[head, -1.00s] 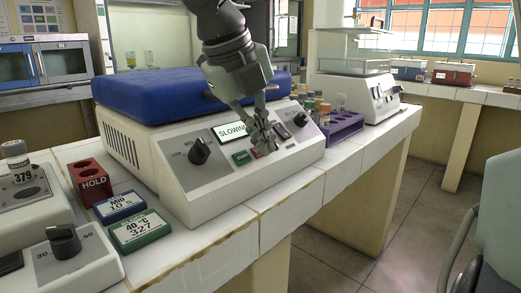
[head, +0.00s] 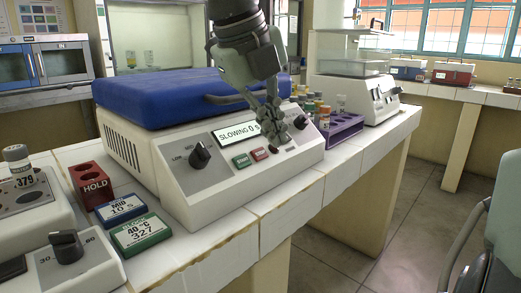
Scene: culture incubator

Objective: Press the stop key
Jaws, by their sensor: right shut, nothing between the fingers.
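The white machine with a blue lid (head: 165,95) stands on the tiled bench. Its sloped front panel carries a display (head: 238,134) reading "SLOWING 0 s", a green key (head: 241,160) and a red key (head: 260,154). The red key is likely the stop key; its lettering is too small to read. My right gripper (head: 279,143) is shut and empty. It is in front of the panel, just right of the red key in the picture, and covers part of the panel there. The red key is in full view.
A dark knob (head: 200,154) is on the panel's left. A purple rack (head: 338,127) with vials stands right of the machine. A red HOLD block (head: 91,184), a blue card block (head: 121,210) and a green card block (head: 141,233) lie to its left.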

